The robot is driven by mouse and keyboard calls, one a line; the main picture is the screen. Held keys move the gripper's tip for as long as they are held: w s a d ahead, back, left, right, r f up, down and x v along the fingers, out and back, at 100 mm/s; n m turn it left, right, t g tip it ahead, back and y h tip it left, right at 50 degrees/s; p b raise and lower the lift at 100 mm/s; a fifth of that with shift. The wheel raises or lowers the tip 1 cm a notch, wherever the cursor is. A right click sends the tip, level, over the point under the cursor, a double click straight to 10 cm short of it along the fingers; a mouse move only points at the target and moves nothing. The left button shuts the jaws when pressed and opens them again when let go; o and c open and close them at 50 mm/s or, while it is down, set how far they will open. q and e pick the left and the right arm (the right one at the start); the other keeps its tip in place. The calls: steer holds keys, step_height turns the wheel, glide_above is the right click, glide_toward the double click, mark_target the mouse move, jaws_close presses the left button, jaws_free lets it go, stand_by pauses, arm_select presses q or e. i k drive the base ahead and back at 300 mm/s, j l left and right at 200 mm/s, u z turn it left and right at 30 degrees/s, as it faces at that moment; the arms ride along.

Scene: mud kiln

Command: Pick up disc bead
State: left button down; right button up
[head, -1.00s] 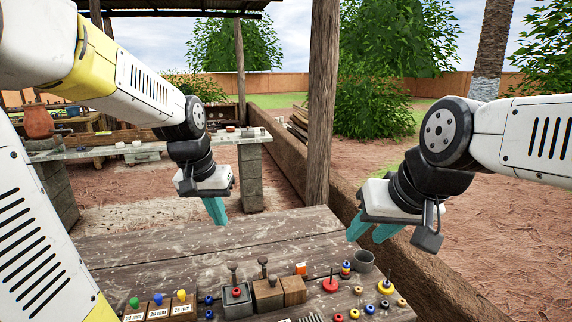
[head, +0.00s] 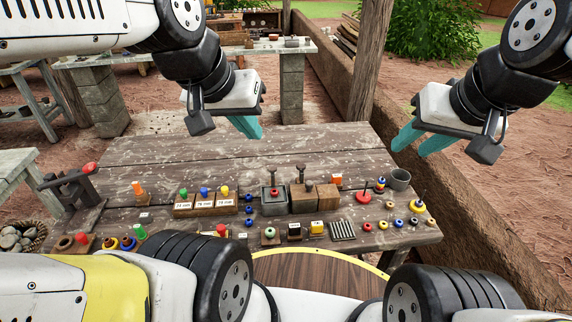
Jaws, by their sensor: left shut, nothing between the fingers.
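Blue beads (head: 249,222) stand in a column near the middle. I cannot tell which one is the disc bead. My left gripper (head: 247,127) is shut and empty, above the table's back edge. My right gripper (head: 422,142) is open and empty, off the table's right side, above and behind the beads. Neither touches a bead.
A grey block with a red knob (head: 274,201) and wooden blocks (head: 315,198) stand mid-table. Numbered holders (head: 204,204) stand left of centre. The table's back half is clear.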

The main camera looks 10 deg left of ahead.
mark_target(274, 192)
steer(key=l+u, duration=0.1)
steer(key=u, duration=1.3)
steer(key=k+l+u, duration=0.15)
steer(key=l, duration=0.2)
steer(key=k+l+u, duration=0.1)
steer(key=k+l, duration=0.1)
steer(key=l, duration=0.1)
